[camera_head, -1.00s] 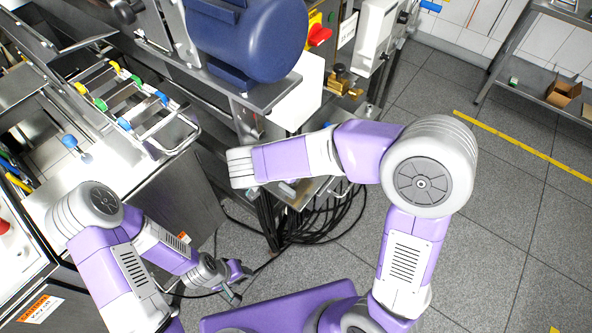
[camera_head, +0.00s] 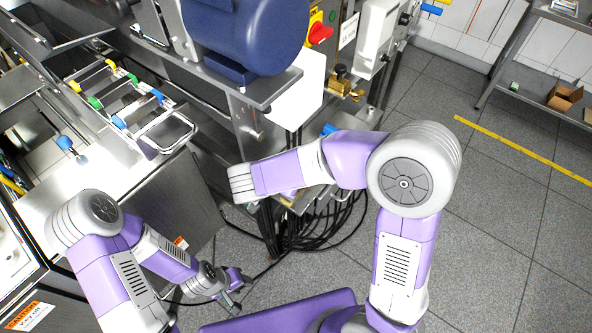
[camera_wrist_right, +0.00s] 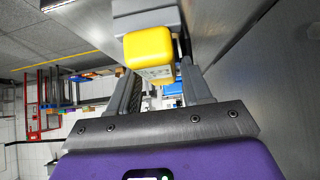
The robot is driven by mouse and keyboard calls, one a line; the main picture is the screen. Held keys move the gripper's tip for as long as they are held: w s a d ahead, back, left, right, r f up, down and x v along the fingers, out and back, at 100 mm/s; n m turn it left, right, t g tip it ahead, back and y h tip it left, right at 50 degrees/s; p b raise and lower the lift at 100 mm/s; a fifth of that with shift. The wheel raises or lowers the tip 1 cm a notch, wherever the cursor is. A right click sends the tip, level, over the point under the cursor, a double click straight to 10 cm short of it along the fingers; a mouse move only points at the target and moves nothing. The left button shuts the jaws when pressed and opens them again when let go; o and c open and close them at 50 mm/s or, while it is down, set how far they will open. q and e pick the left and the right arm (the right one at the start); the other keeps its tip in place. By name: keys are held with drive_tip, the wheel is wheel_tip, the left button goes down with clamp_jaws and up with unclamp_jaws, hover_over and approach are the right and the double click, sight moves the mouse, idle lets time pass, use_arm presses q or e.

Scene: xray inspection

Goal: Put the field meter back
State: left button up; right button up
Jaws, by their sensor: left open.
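A yellow block-like object with a pale label, which may be the field meter (camera_wrist_right: 150,52), shows in the right wrist view at the fingertips of my right gripper (camera_wrist_right: 162,80). A grey block (camera_wrist_right: 146,20) sits directly behind or above it. The right fingers are apart, one on each side of the yellow object's lower part; I cannot tell whether they touch it. In the head view the right hand is hidden below its wrist, and the yellow object is not visible. My left gripper (camera_head: 238,292) is open and empty, low above the floor.
A steel machine with a blue motor (camera_head: 245,35) stands ahead. A rail with coloured clips (camera_head: 120,95) is at the left. Black cables (camera_head: 315,228) hang below my right forearm. Grey floor (camera_head: 480,230) is clear at the right, before a steel shelf (camera_head: 540,95).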

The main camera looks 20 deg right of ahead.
drive_tip(key=shift+o, duration=1.3)
drive_tip(key=shift+r, duration=0.1)
drive_tip(key=shift+r, duration=0.35)
drive_tip(key=p+v, duration=0.4)
drive_tip(key=v, duration=0.8)
drive_tip(key=shift+r, duration=0.1)
